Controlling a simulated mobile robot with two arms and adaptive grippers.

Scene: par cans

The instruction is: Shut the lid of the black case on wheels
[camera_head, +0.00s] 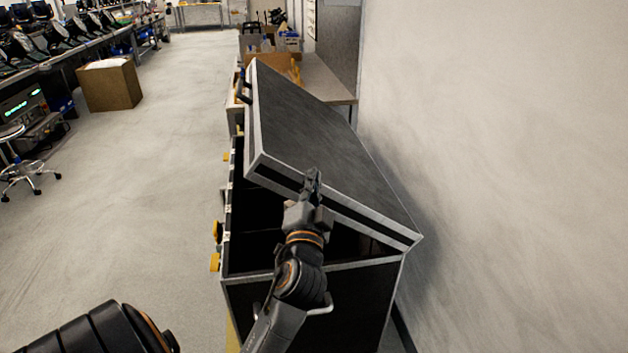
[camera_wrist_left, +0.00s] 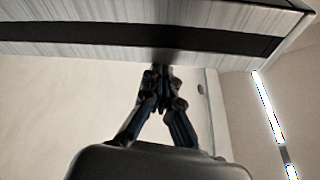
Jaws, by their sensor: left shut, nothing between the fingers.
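The black case (camera_head: 355,300) with metal edges stands against the right wall. Its lid (camera_head: 310,125) is partly open, tilted up on the left and lowest at the right, along the wall side. The dark inside shows beneath it. My left gripper (camera_head: 313,178) is shut and empty, at the lid's near edge. In the left wrist view the closed fingertips (camera_wrist_left: 161,75) point up at the lid's silver-and-black rim (camera_wrist_left: 150,38); I cannot tell whether they touch it. The case's wheels are hidden. My right gripper is out of view.
Yellow-orange latches (camera_head: 217,232) stick out on the case's left side. Behind it is a table (camera_head: 322,82) with boxes. The wall (camera_head: 500,180) is close on the right. Open floor (camera_head: 150,190) lies to the left, with a cardboard box (camera_head: 110,87) and a stool (camera_head: 18,160).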

